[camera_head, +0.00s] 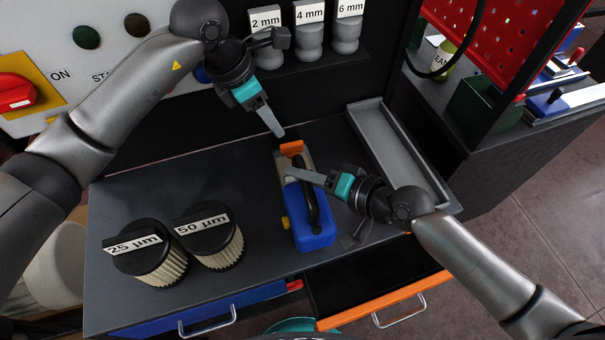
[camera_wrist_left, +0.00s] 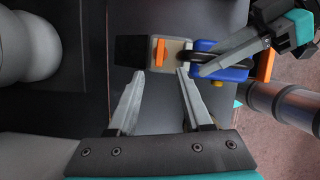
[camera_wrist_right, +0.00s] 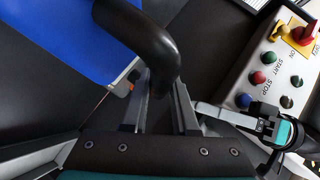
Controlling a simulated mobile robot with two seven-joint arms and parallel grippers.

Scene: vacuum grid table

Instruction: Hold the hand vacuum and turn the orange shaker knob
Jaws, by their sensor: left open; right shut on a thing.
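The hand vacuum (camera_head: 315,230) stands on the dark table, with a blue body, a black curved handle (camera_head: 311,202) and a pale front part. An orange piece (camera_head: 291,148), which I take for the shaker knob, is on the front part. It also shows in the left wrist view (camera_wrist_left: 160,52). My right gripper (camera_head: 296,174) is shut on the black handle, which also shows between its fingers in the right wrist view (camera_wrist_right: 155,50). My left gripper (camera_head: 278,133) is open and empty, pointing down close to the knob. In the left wrist view its fingertips (camera_wrist_left: 160,75) lie to either side of the knob, apart from it.
Two filters marked 25 µm (camera_head: 150,255) and 50 µm (camera_head: 211,236) stand at left. A grey tray (camera_head: 398,155) lies at right. Labelled weights (camera_head: 308,40) stand on a shelf behind. An open drawer with an orange front (camera_head: 390,300) juts out in front.

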